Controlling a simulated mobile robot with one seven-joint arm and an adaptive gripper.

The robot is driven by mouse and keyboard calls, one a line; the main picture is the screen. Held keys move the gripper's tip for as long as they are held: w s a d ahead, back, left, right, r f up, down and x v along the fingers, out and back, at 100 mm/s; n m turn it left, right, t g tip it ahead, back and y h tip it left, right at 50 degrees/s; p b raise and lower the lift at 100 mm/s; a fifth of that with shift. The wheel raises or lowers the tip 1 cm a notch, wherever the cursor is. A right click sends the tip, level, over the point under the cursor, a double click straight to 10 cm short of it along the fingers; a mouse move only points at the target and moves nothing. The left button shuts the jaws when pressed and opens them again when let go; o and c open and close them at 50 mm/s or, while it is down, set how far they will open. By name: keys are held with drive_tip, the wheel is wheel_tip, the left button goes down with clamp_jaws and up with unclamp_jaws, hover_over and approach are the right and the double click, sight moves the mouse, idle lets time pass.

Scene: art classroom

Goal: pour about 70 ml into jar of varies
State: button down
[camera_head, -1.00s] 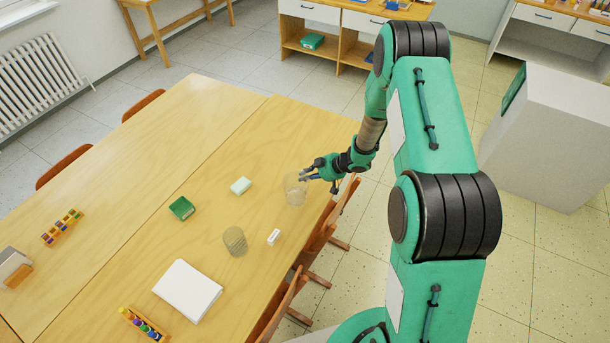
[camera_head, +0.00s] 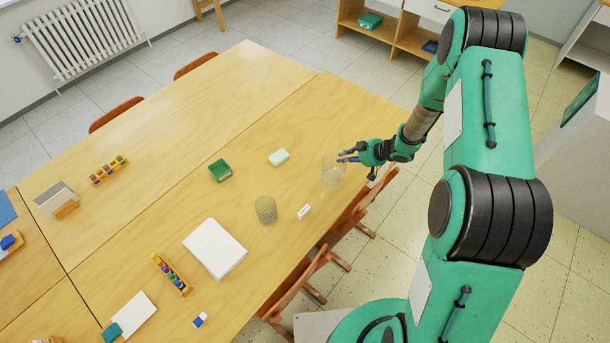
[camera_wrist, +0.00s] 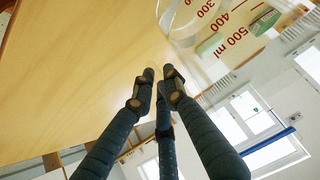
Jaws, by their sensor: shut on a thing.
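A clear measuring jug (camera_head: 332,172) with red marks stands at the right edge of the table, or just above it; I cannot tell which. In the wrist view the jug (camera_wrist: 222,38) fills the upper right, its red 300, 400 and 500 ml marks showing turned. My gripper (camera_head: 350,158) is at the jug's right side, its fingers shut on the jug; the fingertips (camera_wrist: 160,75) come together beside its wall. Any liquid level is not clear. A ribbed clear jar (camera_head: 265,210) stands upright on the table, left of and nearer than the jug, apart from it.
The wooden table (camera_head: 190,130) has free room around the jar. A white eraser (camera_head: 304,212) lies between jar and jug. Chairs (camera_head: 360,210) stand at the near edge.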

drive_tip(key=w+a+r+n+g+y+p, duration=0.15)
drive_tip(key=w+a+n+g, duration=0.35)
drive_tip(key=a, duration=0.8)
drive_tip(key=s+a+f+n+g+p, duration=0.1)
drive_tip(key=a+n, duration=0.4)
drive_tip(key=a, duration=1.1)
drive_tip(key=s+a+f+n+g+p, duration=0.1)
drive_tip(key=a+n+g+p, duration=0.2)
drive_tip(key=a, duration=1.3)
drive_tip(key=shift+s+n+g+h+p, duration=0.25)
drive_tip(key=shift+n+g+h+p, duration=0.15)
drive_tip(key=shift+n+g, duration=0.6)
drive_tip(key=shift+a, duration=0.1)
